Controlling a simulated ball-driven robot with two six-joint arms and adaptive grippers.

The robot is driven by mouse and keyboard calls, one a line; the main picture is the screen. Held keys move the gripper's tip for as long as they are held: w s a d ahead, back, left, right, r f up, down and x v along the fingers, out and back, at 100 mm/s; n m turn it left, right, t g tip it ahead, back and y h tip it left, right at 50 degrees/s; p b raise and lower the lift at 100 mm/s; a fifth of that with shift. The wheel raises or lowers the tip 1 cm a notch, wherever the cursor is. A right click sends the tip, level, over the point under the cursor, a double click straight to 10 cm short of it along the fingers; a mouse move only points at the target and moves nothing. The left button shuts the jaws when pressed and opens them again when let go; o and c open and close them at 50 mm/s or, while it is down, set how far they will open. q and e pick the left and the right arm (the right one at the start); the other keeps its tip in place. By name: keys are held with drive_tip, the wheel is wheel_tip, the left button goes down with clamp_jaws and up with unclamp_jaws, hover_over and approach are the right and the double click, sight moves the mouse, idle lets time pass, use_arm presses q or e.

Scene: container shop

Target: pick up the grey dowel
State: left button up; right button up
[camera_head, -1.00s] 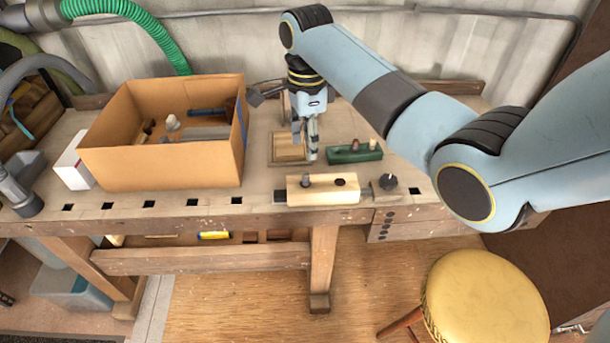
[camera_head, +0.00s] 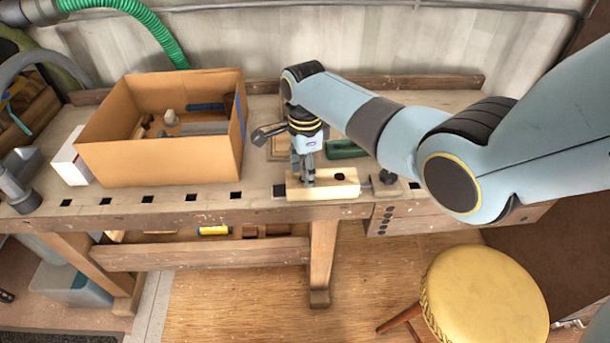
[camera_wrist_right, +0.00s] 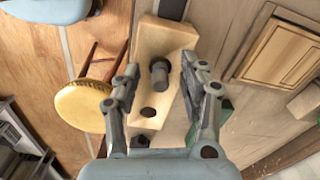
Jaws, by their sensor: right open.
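The grey dowel (camera_wrist_right: 160,74) stands upright in one hole of a pale wooden block (camera_wrist_right: 152,50). The block's other hole is empty. My right gripper (camera_wrist_right: 160,70) is open, with one finger on each side of the dowel and a gap on both sides. In the head view the right gripper (camera_head: 303,178) points down over the left part of the wooden block (camera_head: 340,190). Its fingers hide most of the dowel there. My left gripper is not in view.
A green block (camera_head: 344,149) lies just behind the pale one, partly hidden by my arm. An open cardboard box (camera_head: 160,165) with loose parts stands to the left. A small knobbed metal piece (camera_head: 392,188) sits right of the pale block. A yellow stool (camera_head: 485,295) stands in front.

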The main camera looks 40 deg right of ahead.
drive_tip(key=shift+c, duration=0.2)
drive_tip(key=c, duration=0.8)
drive_tip(key=shift+r, duration=0.1)
